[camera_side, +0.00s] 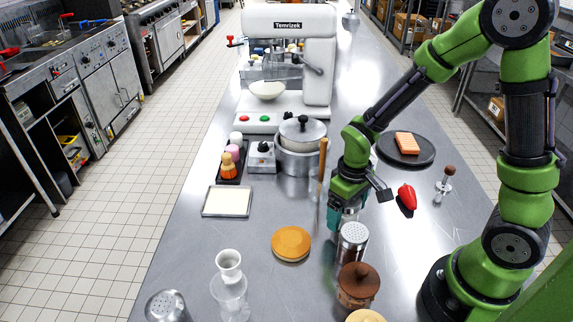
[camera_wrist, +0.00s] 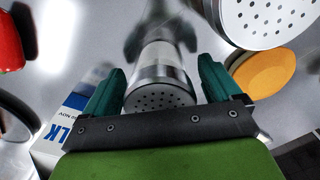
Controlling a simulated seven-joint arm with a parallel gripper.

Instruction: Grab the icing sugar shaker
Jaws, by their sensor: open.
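My gripper (camera_wrist: 163,80) is open, with a teal finger on each side of a metal shaker (camera_wrist: 160,78) with a dark-holed, perforated lid. A gap shows beside each finger. No label shows which holds icing sugar.
A milk carton (camera_wrist: 72,112) and a red pepper (camera_wrist: 9,45) are left in the wrist view. An orange round (camera_side: 291,243) lies left of my gripper. A brown-lidded jar (camera_side: 358,283) stands in front. Another shaker (camera_side: 167,306) is at the front left. Pots (camera_side: 301,150) stand behind.

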